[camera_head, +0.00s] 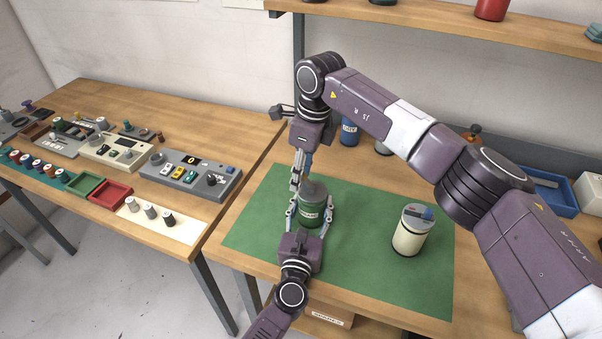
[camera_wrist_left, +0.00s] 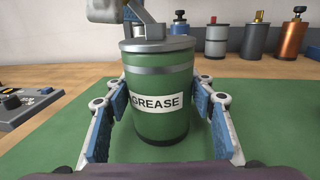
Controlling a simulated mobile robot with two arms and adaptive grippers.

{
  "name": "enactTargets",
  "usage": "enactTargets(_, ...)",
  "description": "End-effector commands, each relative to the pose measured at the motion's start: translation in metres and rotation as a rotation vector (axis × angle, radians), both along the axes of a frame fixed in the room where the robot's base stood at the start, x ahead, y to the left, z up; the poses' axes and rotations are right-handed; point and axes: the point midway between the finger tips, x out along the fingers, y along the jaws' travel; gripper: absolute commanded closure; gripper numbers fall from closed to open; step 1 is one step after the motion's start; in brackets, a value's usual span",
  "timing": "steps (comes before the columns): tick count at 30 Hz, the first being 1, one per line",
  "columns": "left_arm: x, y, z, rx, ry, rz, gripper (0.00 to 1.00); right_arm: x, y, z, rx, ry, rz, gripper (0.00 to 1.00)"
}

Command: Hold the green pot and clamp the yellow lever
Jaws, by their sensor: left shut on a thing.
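The green pot (camera_head: 314,206) stands upright on the green mat, with a grey lid and a GREASE label that shows in the left wrist view (camera_wrist_left: 160,117). My left gripper (camera_head: 308,214) is shut on the pot, one finger on each side of its body. My right gripper (camera_head: 301,170) points down just behind and above the pot's lid. Whether its fingers are open or shut is unclear. A grey part rises above the lid in the left wrist view. I see no clearly yellow lever; the lid's far side is partly hidden.
The green mat (camera_head: 365,278) is clear around a cream canister (camera_head: 410,232) on the right. Behind stand a blue bottle (camera_head: 349,132) and other containers. A blue tray (camera_head: 550,194) lies at the back right. The left table holds control boxes (camera_head: 190,174) and red (camera_head: 110,193) and green trays.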

Motion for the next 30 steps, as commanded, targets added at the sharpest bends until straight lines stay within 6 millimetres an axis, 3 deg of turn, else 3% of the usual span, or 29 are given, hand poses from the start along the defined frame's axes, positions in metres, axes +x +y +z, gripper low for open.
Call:
enactTargets(7, 0.000, -0.001, 0.000, -0.001, 0.000, -0.001, 0.87, 0.000, -0.002, 0.018, 0.001, -0.003, 0.000, 0.65)
enactTargets(21, 0.000, -0.001, 0.000, -0.002, 0.000, -0.001, 0.87, -0.004, -0.014, 0.106, -0.001, -0.002, -0.001, 0.65)
enactTargets(30, 0.000, -0.001, 0.000, -0.002, 0.000, -0.001, 0.87, -0.005, -0.016, 0.119, 0.000, 0.001, 0.000, 0.65)
